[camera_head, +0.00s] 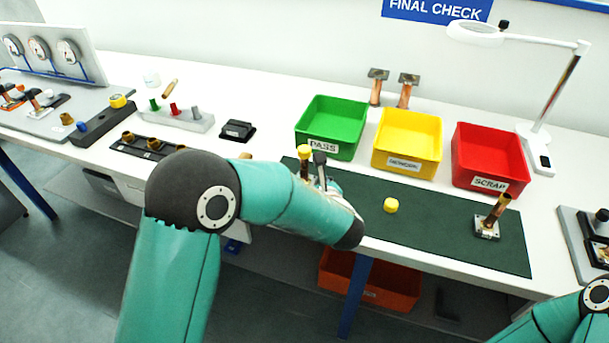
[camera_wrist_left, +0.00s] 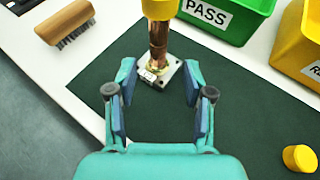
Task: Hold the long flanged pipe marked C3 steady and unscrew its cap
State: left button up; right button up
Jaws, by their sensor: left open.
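A copper pipe (camera_wrist_left: 160,42) with a yellow cap (camera_wrist_left: 157,8) on top stands upright on a square metal flange (camera_wrist_left: 158,74) with a small tag I cannot read. In the head view its yellow cap (camera_head: 305,149) shows just beyond my left gripper (camera_head: 318,172), which is partly hidden by my forearm. In the left wrist view my left gripper (camera_wrist_left: 158,88) is open, its blue-padded fingers apart with the flange just ahead between the tips, nothing held. Another flanged pipe (camera_head: 496,208), uncapped, stands tilted-looking at the mat's right. My right gripper is out of view.
A loose yellow cap (camera_head: 390,205) lies on the dark green mat (camera_head: 440,228). Green (camera_head: 331,126), yellow (camera_head: 407,140) and red (camera_head: 490,158) bins stand behind it. A brush (camera_wrist_left: 65,22) lies left of the mat. A magnifier lamp (camera_head: 540,150) stands at right.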

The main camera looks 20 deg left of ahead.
aim_at(305, 173)
pick_arm(q)
jog(key=shift+w+a+f, duration=0.25)
jog(key=shift+w+a, duration=0.1)
jog(key=shift+w, duration=0.1)
jog(key=p+x, duration=0.2)
jog(key=x, duration=0.2)
jog(key=shift+w+a, duration=0.25)
jog(key=shift+w, duration=0.05)
jog(key=shift+w+f, duration=0.2)
grip_shut()
jog(key=shift+r, duration=0.1)
